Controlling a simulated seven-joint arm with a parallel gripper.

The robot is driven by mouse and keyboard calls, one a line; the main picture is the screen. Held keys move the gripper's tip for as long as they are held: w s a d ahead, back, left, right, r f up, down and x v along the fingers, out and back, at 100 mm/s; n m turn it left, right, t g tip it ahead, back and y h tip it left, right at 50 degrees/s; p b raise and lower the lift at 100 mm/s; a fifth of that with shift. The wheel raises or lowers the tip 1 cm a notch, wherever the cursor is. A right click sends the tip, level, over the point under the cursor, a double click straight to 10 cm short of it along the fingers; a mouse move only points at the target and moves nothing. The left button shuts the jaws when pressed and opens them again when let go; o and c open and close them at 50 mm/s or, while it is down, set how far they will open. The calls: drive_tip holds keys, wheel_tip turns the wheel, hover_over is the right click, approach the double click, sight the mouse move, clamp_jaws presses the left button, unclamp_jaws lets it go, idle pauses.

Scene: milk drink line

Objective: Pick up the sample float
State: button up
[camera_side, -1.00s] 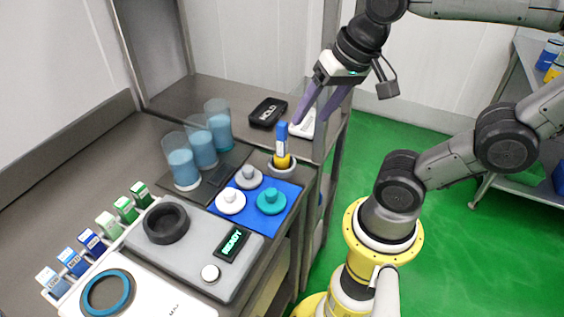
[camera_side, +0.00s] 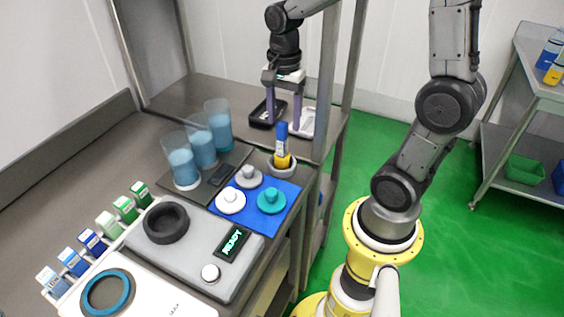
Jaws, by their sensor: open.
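A blue-and-yellow upright piece (camera_side: 282,147), which looks like the sample float, stands in a small grey round holder (camera_side: 282,170) near the right edge of the counter. Its lower end is hidden in the holder. My gripper (camera_side: 283,126) points straight down behind and above it, with two purple fingers apart and nothing between them. The fingers overlap the black tray and the white tray in the picture. The gap between the fingertips and the piece's top is hard to judge.
A blue mat (camera_side: 262,222) holds grey, white and teal knobbed discs. Beakers of blue liquid (camera_side: 202,148) stand left of it. A black tray (camera_side: 262,116) and a white tray (camera_side: 307,122) lie behind. A grey device (camera_side: 185,262) reads READY. A shelf post (camera_side: 325,100) rises close right.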

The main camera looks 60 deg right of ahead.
sight(282, 141)
drive_tip(key=shift+w+d+f, duration=0.1)
drive_tip(key=shift+w+f, duration=0.1)
drive_tip(key=shift+f, duration=1.75)
drive_tip(key=shift+w+d+f, duration=0.1)
drive_tip(key=shift+w+f, duration=0.05)
drive_tip(key=shift+f, duration=1.8)
clamp_jaws()
